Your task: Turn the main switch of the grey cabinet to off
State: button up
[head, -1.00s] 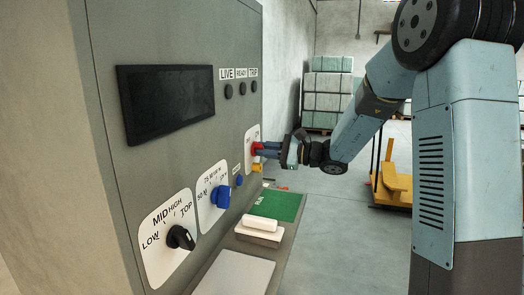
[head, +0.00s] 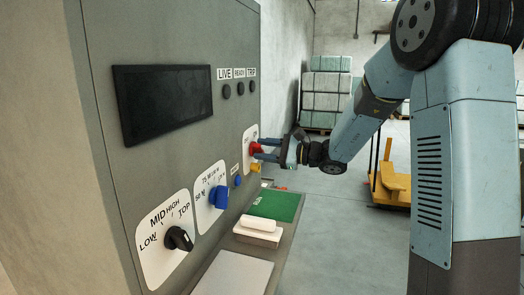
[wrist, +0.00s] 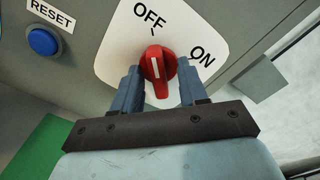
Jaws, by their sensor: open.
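The grey cabinet (head: 165,160) stands at the left in the head view. Its main switch (wrist: 155,62) is a red knob on a white plate marked OFF and ON. The white line on the knob points up in the wrist view, at the tick under OFF and away from ON. In the head view the red switch (head: 255,148) is small at the panel's far edge. My gripper (wrist: 160,85) is open, with one finger on each side of the knob. My gripper (head: 267,150) is also at the switch in the head view.
A blue RESET button (wrist: 44,41) sits left of the switch. The panel also has a blue knob (head: 219,197), a black knob (head: 179,238) and a dark screen (head: 165,103). A shelf with a green mat (head: 275,206) and white block (head: 259,226) lies below.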

jog(key=v, duration=1.3)
jog(key=shift+d, duration=0.4)
jog(key=shift+s, duration=0.1)
jog(key=s+a+n+g+h, duration=0.2)
jog(key=s+n+g+h, duration=0.15)
jog(key=s, duration=0.55)
jog(key=s+a+n+g+h, duration=0.2)
jog(key=s+n+h, duration=0.15)
jog(key=s, duration=0.45)
jog(key=s+d+n+t+h, duration=0.5)
jog(key=s+d+h, duration=0.5)
jog(key=s+d, duration=0.1)
jog(key=shift+s+r+n, duration=0.2)
jog(key=shift+s+n, duration=0.2)
jog(key=shift+s, duration=0.4)
